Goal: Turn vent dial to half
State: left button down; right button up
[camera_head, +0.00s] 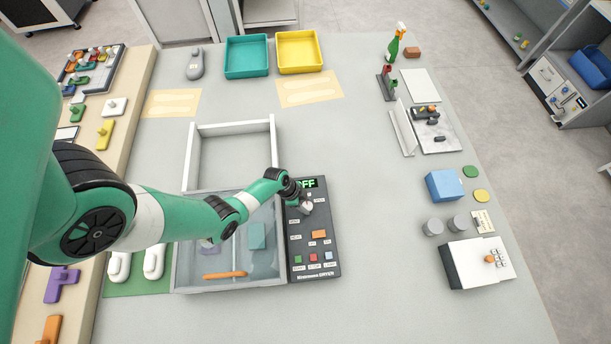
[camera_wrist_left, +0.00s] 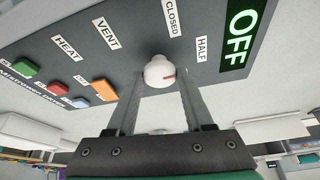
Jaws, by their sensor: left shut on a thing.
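The vent dial is a small white knob (camera_wrist_left: 158,70) with a red mark on its right side in the left wrist view. It stands on the dark dryer control panel (camera_head: 322,243), near the VENT, CLOSED and HALF labels. The HALF label (camera_wrist_left: 202,49) is up and right of the knob, the CLOSED label (camera_wrist_left: 172,17) above it. My left gripper (camera_wrist_left: 160,92) is shut on the knob, one finger on each side. In the head view my left gripper (camera_head: 303,203) is over the upper part of the panel and partly covers it. My right gripper is not in view.
The green display (camera_wrist_left: 239,33) reads OFF. An orange button (camera_head: 319,234) and several small coloured buttons lie lower on the panel. A clear-lidded dryer box (camera_head: 180,275) stands left of the panel, under my left arm.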

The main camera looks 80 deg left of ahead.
pick_arm(q)
jog(key=shift+m, duration=0.4)
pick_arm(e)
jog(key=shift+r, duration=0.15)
pick_arm(q)
jog(key=shift+c, duration=1.5)
grip_release()
